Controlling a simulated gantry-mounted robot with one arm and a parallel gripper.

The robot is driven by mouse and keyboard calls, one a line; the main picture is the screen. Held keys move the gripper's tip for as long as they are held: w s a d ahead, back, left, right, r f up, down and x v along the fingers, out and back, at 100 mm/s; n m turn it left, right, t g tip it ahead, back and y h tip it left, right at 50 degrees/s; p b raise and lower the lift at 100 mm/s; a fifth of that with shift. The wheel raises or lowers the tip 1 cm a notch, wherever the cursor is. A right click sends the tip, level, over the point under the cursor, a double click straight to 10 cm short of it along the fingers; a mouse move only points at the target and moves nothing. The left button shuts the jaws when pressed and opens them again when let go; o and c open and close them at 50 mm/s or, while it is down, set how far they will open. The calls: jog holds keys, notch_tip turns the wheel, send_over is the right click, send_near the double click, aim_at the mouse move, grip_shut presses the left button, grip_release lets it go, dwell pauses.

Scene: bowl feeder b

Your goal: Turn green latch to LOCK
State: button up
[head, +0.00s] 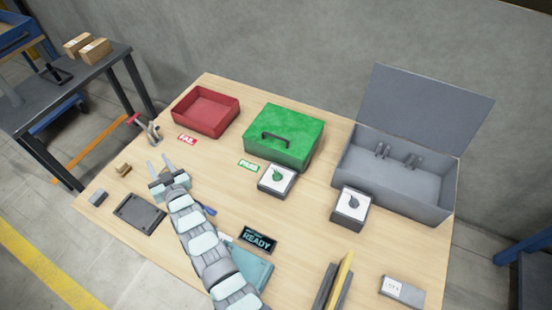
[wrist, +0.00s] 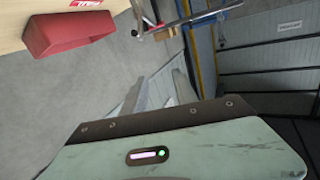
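The green latch (head: 278,175) is a small green knob on a white-topped square block, near the middle of the table in the head view. Its markings are too small to read. My gripper (head: 158,163) is to the left of it, clearly apart, above the table's left part. Its two fingers are spread with nothing visible between them. In the wrist view my gripper's fingers (wrist: 155,92) also show apart, pointing away from the table top. The latch is not in the wrist view.
A similar block with a grey knob (head: 352,203) stands right of the latch. Behind are a closed green box (head: 285,137), a red bin (head: 206,110) and an open grey case (head: 395,178). A toggle clamp (head: 151,132) stands near my gripper. A READY display (head: 258,239) lies in front.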

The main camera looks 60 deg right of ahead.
jog(key=d+f+g+y, duration=0.1)
jog(key=d+f+g, duration=0.25)
jog(key=d, duration=0.45)
notch_tip(320, 180, up, 3)
jog(key=m+g+y+b, duration=0.1)
jog(key=m+g+y, duration=0.2)
jog(key=g+y, duration=0.7)
send_over(277, 173)
jog(key=g+h, duration=0.2)
notch_tip(277, 173, down, 10)
jog(key=b, duration=0.3)
jog(key=shift+a+f+b, duration=0.1)
jog(key=shift+f+b, duration=0.05)
jog(key=shift+b, duration=0.15)
grip_shut()
